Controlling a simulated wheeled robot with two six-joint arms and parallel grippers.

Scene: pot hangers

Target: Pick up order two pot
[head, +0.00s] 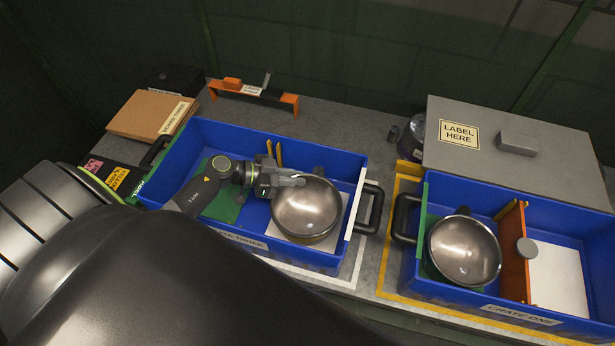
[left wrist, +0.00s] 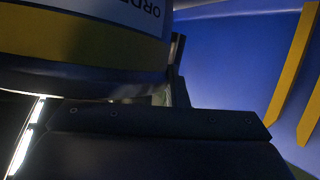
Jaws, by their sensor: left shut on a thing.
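A round metal pot (head: 307,210) sits in the blue crate (head: 220,133) on the left, whose partly hidden label ends in "THREE". My left gripper (head: 287,182) reaches in from the left and is shut on this pot at its left upper rim. In the left wrist view the pot (left wrist: 85,30) is close up, with a yellow band and a label of which "ORDE" shows; its number is out of view. A second metal pot (head: 465,250) stands in the crate labelled "CRATE ONE" (head: 520,314). My right gripper is not in view.
The left crate has a green panel (head: 222,206), a white pad under the held pot, and yellow uprights (head: 278,153). Crate one has an orange divider (head: 513,250). An orange stand (head: 252,90), a cardboard box (head: 150,115) and a grey lid (head: 480,165) lie behind.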

